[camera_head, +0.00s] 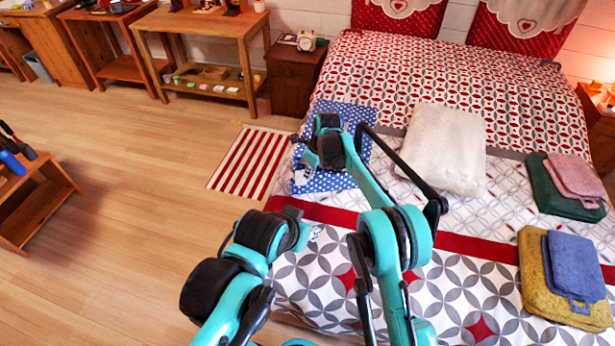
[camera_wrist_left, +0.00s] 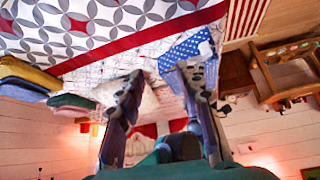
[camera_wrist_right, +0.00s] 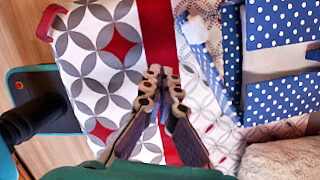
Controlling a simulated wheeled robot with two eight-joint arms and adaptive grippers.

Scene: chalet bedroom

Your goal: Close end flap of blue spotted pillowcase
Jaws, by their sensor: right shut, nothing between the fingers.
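The blue spotted pillowcase (camera_head: 311,182) lies on the left side of the bed, partly hidden by my right arm. In the right wrist view its blue cloth (camera_wrist_right: 272,22) shows a pale band (camera_wrist_right: 280,62) between spotted parts, and a small white piece (camera_wrist_right: 193,32) by its edge. My right gripper (camera_wrist_right: 156,70) is shut and empty, in front of the red stripe; in the head view it is over the pillowcase (camera_head: 304,150). My left gripper (camera_wrist_left: 160,76) is open and empty; the pillowcase (camera_wrist_left: 188,50) shows beyond its fingers. The flap's exact position is unclear.
A white pillow (camera_head: 443,150) lies right of the pillowcase. Folded towels (camera_head: 570,262) are stacked at the bed's right. A striped rug (camera_head: 248,160) lies on the floor left of the bed. A nightstand (camera_head: 293,78) stands by the headboard.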

